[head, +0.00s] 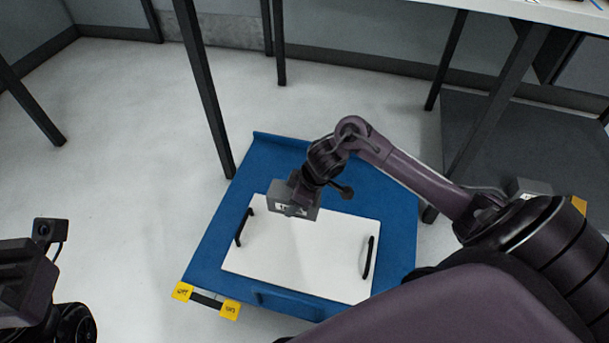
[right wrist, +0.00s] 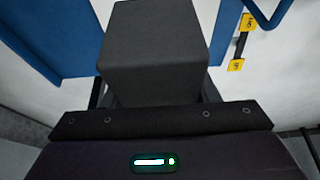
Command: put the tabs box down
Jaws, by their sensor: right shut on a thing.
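The tabs box (head: 288,207) is a small grey box with a pale label, seen in the head view above the white board. My right gripper (head: 302,186) is shut on it. In the right wrist view the dark grey box (right wrist: 155,45) fills the space between the fingers, and its label is out of sight there. The head view does not show clearly whether the box's underside touches the board. Part of my left gripper (head: 25,283) shows at the lower left, away from the box; its fingers cannot be made out.
The white board (head: 320,262) has two black handles (head: 244,227) and lies on a blue cart top (head: 215,262) with a raised edge. Yellow tags (head: 182,291) mark the cart's front left. Another grey box (head: 530,187) is at the right. Dark table legs (head: 205,90) stand behind.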

